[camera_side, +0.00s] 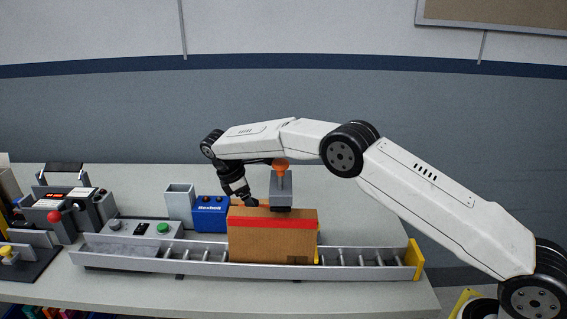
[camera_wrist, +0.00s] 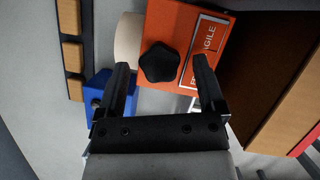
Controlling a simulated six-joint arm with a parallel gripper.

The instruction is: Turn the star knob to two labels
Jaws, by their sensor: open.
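The black star knob (camera_wrist: 160,63) shows in the wrist view, on or in front of an orange panel (camera_wrist: 178,18). Beside it on the panel is a white-framed label with "FRAGILE" lettering (camera_wrist: 208,38), partly covered by a finger. My gripper (camera_wrist: 161,66) is open, with one black finger left of the knob and one right of it in the picture. I cannot tell how deep the fingers reach or whether they touch it. In the side view my gripper (camera_side: 250,203) points down behind the cardboard box, and the knob is hidden there.
A cardboard box (camera_side: 270,243) with red tape sits on the roller conveyor (camera_side: 345,262), close in front of my gripper. A grey block with an orange top (camera_side: 281,188) stands beside my gripper. A blue box (camera_side: 210,218) and a button panel (camera_side: 140,229) are to the left.

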